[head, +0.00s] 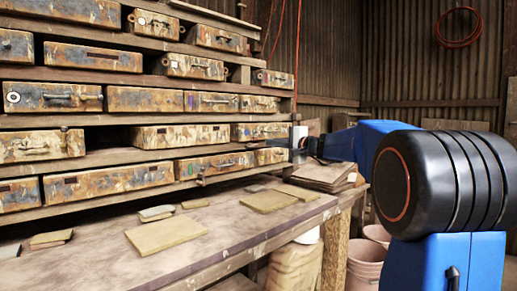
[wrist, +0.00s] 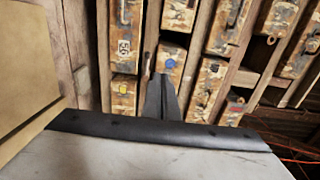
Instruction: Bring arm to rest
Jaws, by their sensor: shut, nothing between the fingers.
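My arm reaches in from the right of the head view, blue with a large black ribbed joint. My gripper (wrist: 162,82) shows in the wrist view as dark fingers closed together, with nothing between them. It points toward the shelf of worn metal cases. In the head view the gripper end (head: 299,143) is small and partly hidden behind my arm, near the right end of the shelf and above the bench.
The shelf holds several rusty cases (head: 108,182). The wooden bench (head: 90,225) carries flat tan tiles (head: 166,235) and small blocks. A stack of boards (head: 323,175) sits at its far end. Pink buckets (head: 366,262) stand below on the right.

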